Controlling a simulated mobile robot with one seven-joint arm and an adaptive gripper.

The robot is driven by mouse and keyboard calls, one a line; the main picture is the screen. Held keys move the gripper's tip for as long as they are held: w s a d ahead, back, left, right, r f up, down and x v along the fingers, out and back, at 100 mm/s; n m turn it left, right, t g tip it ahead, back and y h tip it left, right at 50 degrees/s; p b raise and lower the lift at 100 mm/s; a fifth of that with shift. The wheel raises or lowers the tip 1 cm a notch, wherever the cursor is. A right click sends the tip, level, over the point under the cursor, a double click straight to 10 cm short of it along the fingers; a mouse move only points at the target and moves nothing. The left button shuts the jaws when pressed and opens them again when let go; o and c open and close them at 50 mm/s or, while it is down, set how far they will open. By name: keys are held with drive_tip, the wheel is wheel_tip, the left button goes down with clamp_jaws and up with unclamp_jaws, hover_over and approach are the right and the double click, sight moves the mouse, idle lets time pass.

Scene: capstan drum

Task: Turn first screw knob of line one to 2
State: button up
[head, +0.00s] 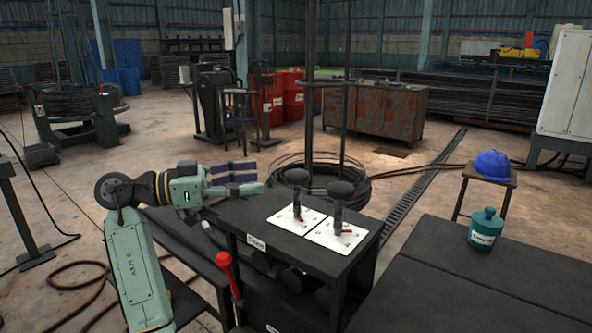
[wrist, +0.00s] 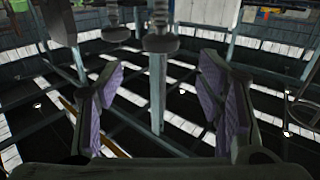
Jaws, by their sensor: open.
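Two screw knobs stand upright on the black console (head: 270,236), each a dark post with a wide round top on a white plate. The left knob (head: 297,178) is on the left plate (head: 286,222), and the right knob (head: 340,191) is on the right plate (head: 328,241). A small red pointer shows at each base; the scale marks are too small to read. My gripper (head: 258,178), with purple finger pads, is open and empty, left of the left knob and apart from it. Its spread fingers also show in the wrist view (wrist: 162,98). I cannot tell which knob is first of line one.
A red-handled lever (head: 225,266) stands at the console's front left. A dark table (head: 470,285) at right has a teal canister (head: 485,230) on it. A blue helmet (head: 493,164) rests on a stool. A wire coil with tall posts (head: 345,185) stands behind the knobs.

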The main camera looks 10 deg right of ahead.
sight(297, 172)
drive_tip(key=d+p, duration=0.1)
drive_tip(key=d, duration=0.2)
drive_tip(key=w+d, duration=0.1)
drive_tip(key=d, duration=0.2)
drive_tip(key=d+p, duration=0.1)
drive_tip(key=d, duration=0.3)
drive_tip(key=shift+w+p, duration=0.15)
drive_tip(key=shift+p, duration=0.2)
drive_tip(key=shift+c, duration=0.3)
drive_tip(key=c, duration=1.1)
